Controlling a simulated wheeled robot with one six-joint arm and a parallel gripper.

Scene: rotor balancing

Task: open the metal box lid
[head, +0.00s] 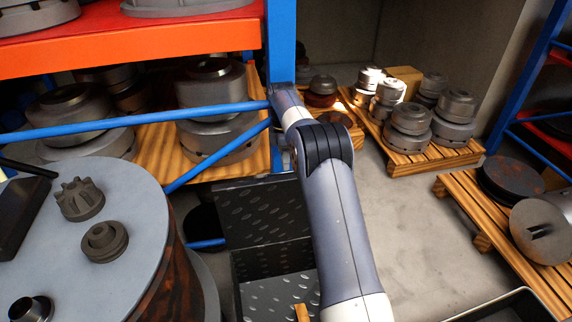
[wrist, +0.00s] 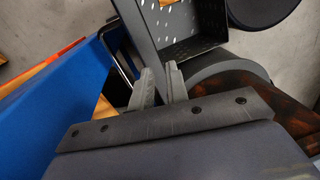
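The metal box (head: 243,267) stands on the floor in the head view, dark with raised tread marks, its inside visible from above. Its lid (head: 262,212) stands up steeply at the back edge, so the box is open. In the wrist view the box (wrist: 190,45) is at the top, and the lid (wrist: 137,22) shows nearly edge-on as a dark strip running down between the fingers. My gripper (wrist: 161,80) has its two grey fingers close together on either side of that strip, and looks shut on it. In the head view the gripper is hidden.
A round table (head: 130,215) with several metal parts stands left of the box. A blue post (head: 280,45) and blue braces of the orange shelf stand close behind my arm. Pallets (head: 420,155) with rotors are at the back right. Bare floor (head: 415,235) lies right of the arm.

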